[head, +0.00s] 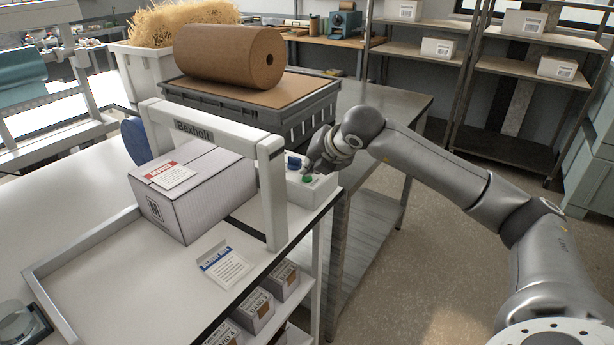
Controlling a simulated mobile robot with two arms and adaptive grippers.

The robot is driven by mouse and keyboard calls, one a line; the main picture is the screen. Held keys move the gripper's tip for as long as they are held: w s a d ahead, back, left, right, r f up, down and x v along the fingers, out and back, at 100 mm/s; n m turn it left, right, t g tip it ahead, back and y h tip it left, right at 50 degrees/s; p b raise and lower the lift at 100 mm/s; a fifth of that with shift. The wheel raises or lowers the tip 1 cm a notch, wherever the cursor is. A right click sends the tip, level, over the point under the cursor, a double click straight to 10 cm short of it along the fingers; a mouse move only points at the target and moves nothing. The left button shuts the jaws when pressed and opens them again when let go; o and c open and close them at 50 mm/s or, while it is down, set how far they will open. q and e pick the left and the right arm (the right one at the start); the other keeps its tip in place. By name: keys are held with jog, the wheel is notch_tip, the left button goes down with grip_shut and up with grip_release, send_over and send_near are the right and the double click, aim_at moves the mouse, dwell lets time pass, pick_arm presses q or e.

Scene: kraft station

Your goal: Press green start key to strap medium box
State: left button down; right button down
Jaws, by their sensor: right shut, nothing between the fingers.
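The medium box (195,200) is a light grey carton with a red-and-white label on top. It sits on the white strapping table, partly under the white strapping arch (272,190) marked Bexholt. A small white control box (322,187) stands right of the arch, with a green key (307,179) and a blue key (293,162) on its top. My right gripper (311,170) is shut and empty, its fingertips close to the green key. I cannot tell whether they touch it. My left gripper is not in view.
A grey crate (318,118) bearing a brown paper roll (228,57) stands behind the arch. A printed card (224,266) lies on the table in front. Several small boxes (256,306) sit on the shelf below. Metal shelving stands at the back right; the floor before it is clear.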

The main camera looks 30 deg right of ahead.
jog(key=shift+r, duration=0.75)
notch_tip(320, 180, up, 5)
jog(key=p, duration=0.3)
jog(key=shift+f, duration=0.1)
dwell(0.4)
